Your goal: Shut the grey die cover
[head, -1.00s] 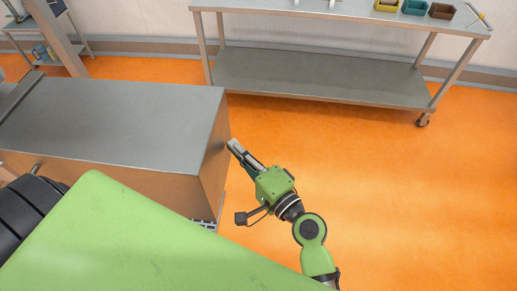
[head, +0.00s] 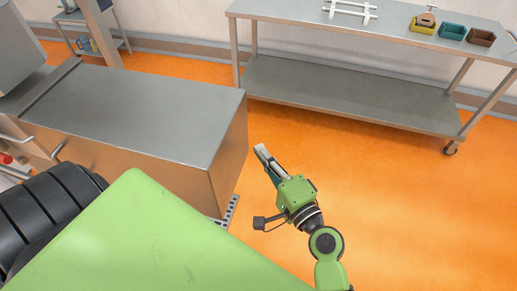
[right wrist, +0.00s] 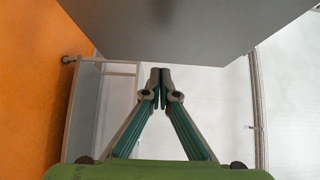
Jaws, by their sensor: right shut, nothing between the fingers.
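A grey-topped metal machine housing (head: 140,110) stands at the left in the head view, with a brownish reflective front. I cannot tell for sure which of its parts is the die cover. My right gripper (head: 261,150) is just right of the housing's right end in the head view, apart from it in the picture. It is shut and empty. In the right wrist view its fingertips (right wrist: 160,77) meet just below the edge of a dark grey flat panel (right wrist: 185,25); whether they touch it is unclear. My left gripper is not in view.
A steel table (head: 350,95) with a lower shelf stands at the back. It carries a white rack (head: 349,10) and yellow (head: 422,27), teal (head: 452,32) and brown (head: 481,38) bins. Orange floor (head: 390,190) is open to the right of my gripper. A slotted metal strip (head: 231,212) lies by the housing.

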